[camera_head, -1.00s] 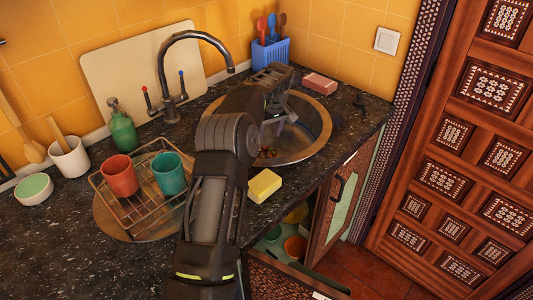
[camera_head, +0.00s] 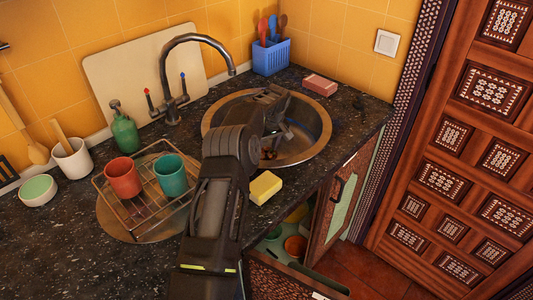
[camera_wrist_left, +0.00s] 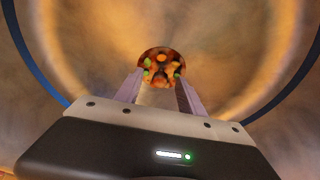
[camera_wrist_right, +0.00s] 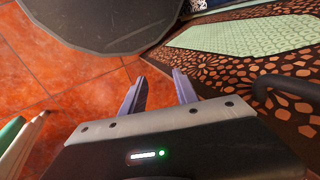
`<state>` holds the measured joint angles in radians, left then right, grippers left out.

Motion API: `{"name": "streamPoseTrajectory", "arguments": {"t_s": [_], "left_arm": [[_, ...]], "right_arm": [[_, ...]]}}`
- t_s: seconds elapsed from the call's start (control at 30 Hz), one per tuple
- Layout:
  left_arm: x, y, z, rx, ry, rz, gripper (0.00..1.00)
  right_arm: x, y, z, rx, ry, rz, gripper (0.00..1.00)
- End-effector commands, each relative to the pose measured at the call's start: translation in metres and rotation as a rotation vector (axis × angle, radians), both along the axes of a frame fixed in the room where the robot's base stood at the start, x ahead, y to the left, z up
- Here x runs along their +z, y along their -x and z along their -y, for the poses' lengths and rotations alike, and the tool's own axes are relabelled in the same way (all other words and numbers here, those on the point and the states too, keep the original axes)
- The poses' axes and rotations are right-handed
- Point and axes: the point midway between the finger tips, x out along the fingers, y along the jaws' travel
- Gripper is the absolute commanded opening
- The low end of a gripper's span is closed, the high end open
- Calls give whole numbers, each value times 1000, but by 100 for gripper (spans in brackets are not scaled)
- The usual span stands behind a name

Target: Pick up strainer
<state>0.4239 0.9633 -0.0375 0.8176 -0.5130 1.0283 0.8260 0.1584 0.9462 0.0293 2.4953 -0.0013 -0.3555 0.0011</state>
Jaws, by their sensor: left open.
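The strainer (camera_wrist_left: 162,66) sits in the drain at the bottom of the round sink (camera_head: 322,125). It is round and filled with orange, red and green scraps. My left gripper (camera_wrist_left: 160,88) is open and empty, with its two fingertips pointing at the strainer in the left wrist view. In the head view my left gripper (camera_head: 274,132) is down inside the sink, and my arm hides most of the strainer. My right gripper (camera_wrist_right: 158,80) is open and empty above the red tiled floor, away from the sink.
A curved faucet (camera_head: 196,40) stands behind the sink. A yellow sponge (camera_head: 265,187) lies at the sink's front edge. A dish rack (camera_head: 140,215) with cups is to the left. A blue utensil holder (camera_head: 271,57) and a pink soap (camera_head: 319,85) stand behind. An open cabinet door (camera_head: 338,205) is below.

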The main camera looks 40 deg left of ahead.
Motion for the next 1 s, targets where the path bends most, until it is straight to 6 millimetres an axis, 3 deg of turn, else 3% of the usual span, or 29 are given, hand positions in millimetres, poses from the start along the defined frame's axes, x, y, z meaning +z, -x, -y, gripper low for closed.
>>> {"name": "streamPoseTrajectory", "arguments": {"t_s": [0.53,1.0], "left_arm": [[0,0,0,-1,0,0,46],[0,0,0,-1,0,0,9]], "right_arm": [[0,0,0,0,0,0,36],[0,0,0,0,0,0,36]]}}
